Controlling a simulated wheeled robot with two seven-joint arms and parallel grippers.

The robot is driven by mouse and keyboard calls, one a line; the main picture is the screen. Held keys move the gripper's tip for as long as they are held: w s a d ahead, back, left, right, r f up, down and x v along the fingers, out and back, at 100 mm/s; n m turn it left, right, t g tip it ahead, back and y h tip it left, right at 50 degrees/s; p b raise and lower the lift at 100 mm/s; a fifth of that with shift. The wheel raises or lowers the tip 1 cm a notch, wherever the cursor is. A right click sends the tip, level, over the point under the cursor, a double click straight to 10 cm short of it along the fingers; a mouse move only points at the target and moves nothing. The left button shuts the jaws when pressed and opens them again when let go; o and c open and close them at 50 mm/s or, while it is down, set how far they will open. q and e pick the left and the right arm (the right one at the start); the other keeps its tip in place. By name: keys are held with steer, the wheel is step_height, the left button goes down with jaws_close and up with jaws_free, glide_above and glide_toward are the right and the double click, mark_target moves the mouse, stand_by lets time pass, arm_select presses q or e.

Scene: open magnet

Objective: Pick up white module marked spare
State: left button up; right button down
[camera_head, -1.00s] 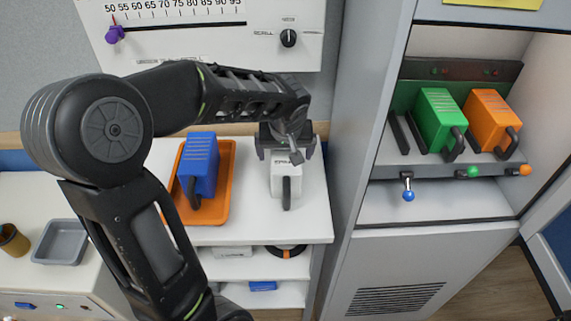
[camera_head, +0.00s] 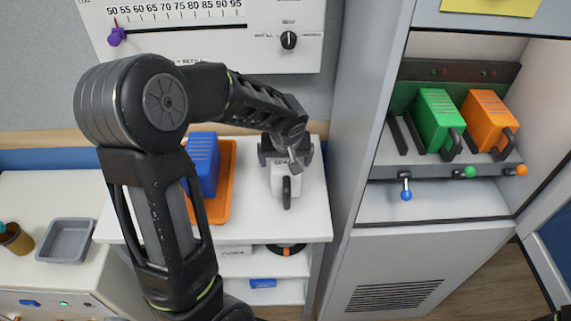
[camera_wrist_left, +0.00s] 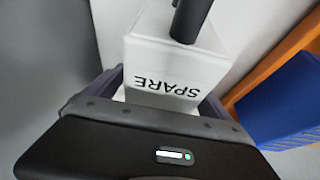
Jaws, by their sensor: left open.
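The white module (camera_head: 285,181) stands on the white table with its dark handle facing the front. In the left wrist view the white module (camera_wrist_left: 165,75) shows the word SPARE upside down, with part of its dark handle at the top edge. My left gripper (camera_head: 286,158) is over the back and top of the module, its open fingers on either side. In the left wrist view the fingers of my left gripper (camera_wrist_left: 165,100) straddle the module; whether they touch it I cannot tell. My right gripper is not seen.
A blue module (camera_head: 204,165) sits in an orange tray (camera_head: 222,211) to the left, partly hidden by my arm. Green (camera_head: 437,120) and orange (camera_head: 489,118) modules stand in the cabinet at right. A grey tray (camera_head: 66,241) lies far left. A panel with a dial (camera_head: 289,40) rises behind.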

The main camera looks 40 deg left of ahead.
arm_select(q)
steer(key=shift+c, duration=0.3)
steer(key=c, duration=2)
